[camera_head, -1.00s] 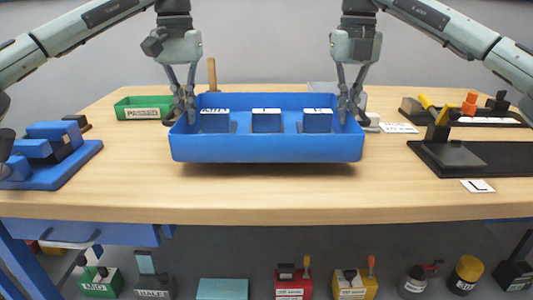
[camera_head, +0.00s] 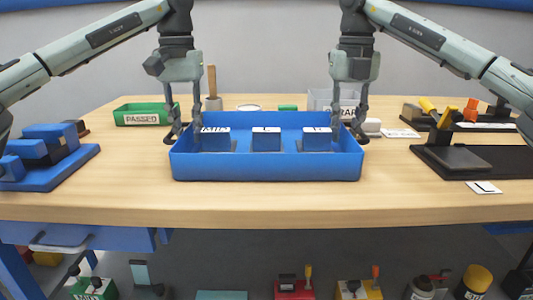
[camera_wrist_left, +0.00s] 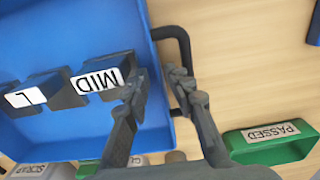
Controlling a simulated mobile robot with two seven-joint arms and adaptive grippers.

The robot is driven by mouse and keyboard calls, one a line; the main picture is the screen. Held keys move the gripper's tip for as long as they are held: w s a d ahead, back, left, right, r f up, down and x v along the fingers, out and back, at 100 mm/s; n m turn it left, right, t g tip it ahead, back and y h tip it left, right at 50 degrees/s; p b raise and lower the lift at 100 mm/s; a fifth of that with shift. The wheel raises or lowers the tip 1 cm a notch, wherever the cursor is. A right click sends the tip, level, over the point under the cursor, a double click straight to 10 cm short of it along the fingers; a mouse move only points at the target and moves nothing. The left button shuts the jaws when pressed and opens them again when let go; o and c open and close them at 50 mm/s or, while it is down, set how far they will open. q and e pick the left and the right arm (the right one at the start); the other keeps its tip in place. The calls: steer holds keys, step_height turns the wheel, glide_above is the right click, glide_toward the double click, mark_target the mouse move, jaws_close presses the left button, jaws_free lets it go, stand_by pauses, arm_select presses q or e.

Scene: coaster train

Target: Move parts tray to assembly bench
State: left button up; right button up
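The blue parts tray (camera_head: 266,168) rests on the wooden assembly bench (camera_head: 266,200), near its front middle. It holds several blue-grey blocks with white labels; one reads MID in the left wrist view (camera_wrist_left: 95,80). My left gripper (camera_head: 185,136) is at the tray's left end with its fingers apart, one on each side of the end wall. In the left wrist view a dark side handle (camera_wrist_left: 185,45) shows beside the fingers, which are not closed on it. My right gripper (camera_head: 347,135) is at the right end, its fingers also apart around the wall.
A green PASSED bin (camera_head: 143,115) stands behind left, and blue stepped fixtures (camera_head: 48,155) stand at left. A black fixture (camera_head: 460,157) with a yellow lever is at right. A clear grey bin (camera_head: 322,100) is behind the tray. Bare bench lies in front.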

arm_select(q)
step_height(320, 180, up, 8)
steer(key=shift+f, duration=0.1)
arm_select(e)
steer(key=shift+r, duration=0.2)
step_height(320, 180, up, 12)
steer(key=shift+f, duration=0.2)
stand_by(0.4)
arm_select(q)
steer(key=shift+s, duration=0.1)
